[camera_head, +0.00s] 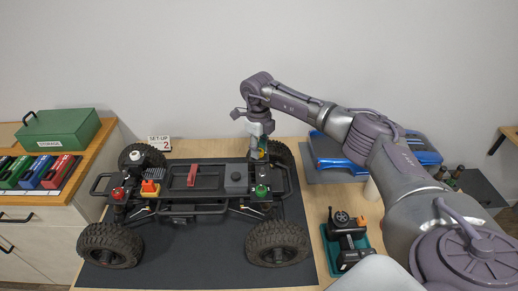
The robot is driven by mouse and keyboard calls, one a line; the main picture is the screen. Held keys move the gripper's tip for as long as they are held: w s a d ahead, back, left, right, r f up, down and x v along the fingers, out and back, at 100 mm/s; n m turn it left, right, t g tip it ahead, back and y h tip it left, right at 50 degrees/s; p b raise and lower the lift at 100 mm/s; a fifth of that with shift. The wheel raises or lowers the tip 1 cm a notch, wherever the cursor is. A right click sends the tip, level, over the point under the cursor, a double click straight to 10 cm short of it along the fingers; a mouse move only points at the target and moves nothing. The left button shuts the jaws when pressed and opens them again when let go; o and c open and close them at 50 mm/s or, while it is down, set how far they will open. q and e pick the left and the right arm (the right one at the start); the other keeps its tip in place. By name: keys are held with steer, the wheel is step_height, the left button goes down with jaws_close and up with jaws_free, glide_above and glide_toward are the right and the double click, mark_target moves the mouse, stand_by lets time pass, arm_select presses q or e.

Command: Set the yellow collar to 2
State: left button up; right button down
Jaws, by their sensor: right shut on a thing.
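The RC crawler chassis (207,206) stands on a dark mat on the table, with a big black wheel at each corner. My right gripper (257,150) reaches down from above at the chassis's back right corner, beside the back right wheel. It is shut on what seems to be the yellow collar (263,141), of which only a little yellow shows between the fingers. The collar's setting cannot be read. A white card (159,143) reading "SET-UP 2" stands behind the back left wheel. My left gripper is out of view.
A red cap (118,193), a white cap (134,155) and a green cap (261,190) sit at the other corners. A blue car body (332,150) lies behind my right arm. A tool in a teal tray (345,240) is right of the mat. A green storage box (60,129) stands left.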

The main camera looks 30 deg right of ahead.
steer(key=shift+m, duration=1.2)
steer(key=c, duration=0.8)
jaws_free()
steer(key=shift+r, duration=0.15)
step_height(320, 180, up, 12)
steer(key=shift+a+f, duration=0.15)
steer(key=shift+f, duration=0.05)
